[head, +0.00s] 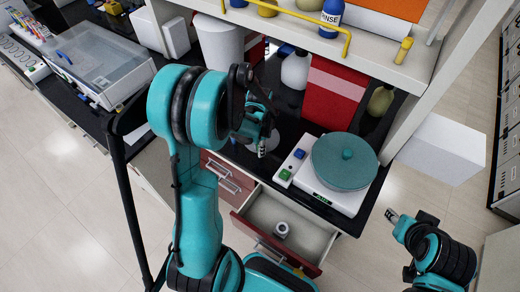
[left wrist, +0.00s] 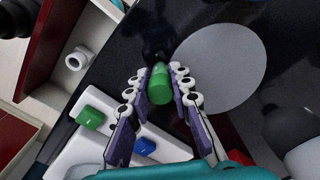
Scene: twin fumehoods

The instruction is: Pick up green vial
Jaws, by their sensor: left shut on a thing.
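The green vial (left wrist: 161,86) stands out between the fingers of my left gripper (left wrist: 160,88) in the left wrist view. The gripper is shut on it, with purple-padded fingers on both sides. Just beyond the vial is the dark counter, and whether the vial touches it I cannot tell. In the head view my left gripper (head: 262,148) is over the black counter, left of the white hotplate-like device, and the vial is too small or hidden to make out. My right gripper (head: 393,215) is at the lower right, away from the counter, and its fingers are too small to judge.
An open drawer (head: 275,222) holds a small white ring-like object (head: 281,230). A grey disc (left wrist: 222,70) lies beside the vial. A red box (head: 333,90) and bottles stand behind.

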